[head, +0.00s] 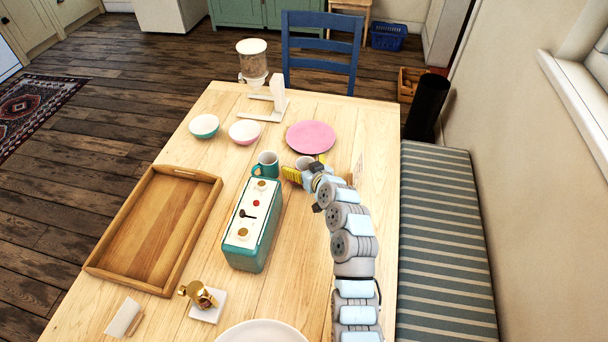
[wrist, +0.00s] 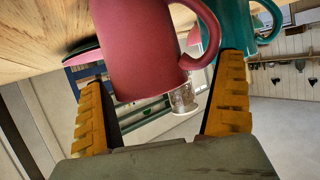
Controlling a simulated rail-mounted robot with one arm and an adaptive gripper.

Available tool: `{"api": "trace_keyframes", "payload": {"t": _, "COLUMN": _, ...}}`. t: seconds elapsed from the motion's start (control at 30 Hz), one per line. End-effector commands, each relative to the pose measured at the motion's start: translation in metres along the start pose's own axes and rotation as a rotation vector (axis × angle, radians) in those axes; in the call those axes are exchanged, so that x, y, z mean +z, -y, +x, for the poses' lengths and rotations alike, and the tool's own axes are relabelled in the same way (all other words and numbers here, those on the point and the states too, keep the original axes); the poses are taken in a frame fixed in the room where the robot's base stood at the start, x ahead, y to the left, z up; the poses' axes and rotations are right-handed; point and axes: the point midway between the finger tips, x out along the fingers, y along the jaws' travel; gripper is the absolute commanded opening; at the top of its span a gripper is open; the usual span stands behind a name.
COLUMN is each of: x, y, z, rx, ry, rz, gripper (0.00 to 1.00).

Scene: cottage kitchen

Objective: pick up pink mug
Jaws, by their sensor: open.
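The pink mug (wrist: 150,50) fills the upper middle of the wrist view, its handle to the right. In the head view only the mug's pale top (head: 303,161) shows; my gripper hides the rest. My gripper (head: 304,166) is open, its yellow fingers spread. In the wrist view my gripper (wrist: 162,70) has one finger on each side of the mug's lower part in the picture. I cannot tell how deep the mug sits between them, or whether either finger touches it.
A teal mug (head: 266,163) stands close on the left, also behind the pink handle in the wrist view (wrist: 234,30). A teal toaster (head: 250,225) is nearer. A pink plate (head: 311,137), two bowls and a cereal dispenser (head: 252,60) are farther back. A wooden tray (head: 207,177) lies left.

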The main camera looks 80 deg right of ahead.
Motion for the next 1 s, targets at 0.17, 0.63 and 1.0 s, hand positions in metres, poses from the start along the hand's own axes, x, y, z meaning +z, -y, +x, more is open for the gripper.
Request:
{"api": "trace_keyframes", "payload": {"t": 0.17, "x": 0.0, "y": 0.0, "z": 0.0, "rx": 0.0, "ry": 0.001, "rz": 0.0, "gripper": 0.83}}
{"api": "trace_keyframes", "payload": {"t": 0.63, "x": 0.004, "y": -0.001, "z": 0.0, "rx": 0.001, "ry": 0.006, "rz": 0.0, "gripper": 0.27}}
{"api": "trace_keyframes", "payload": {"t": 1.0, "x": -0.031, "y": 0.0, "z": -0.014, "rx": 0.003, "ry": 0.0, "rz": -0.003, "gripper": 0.27}}
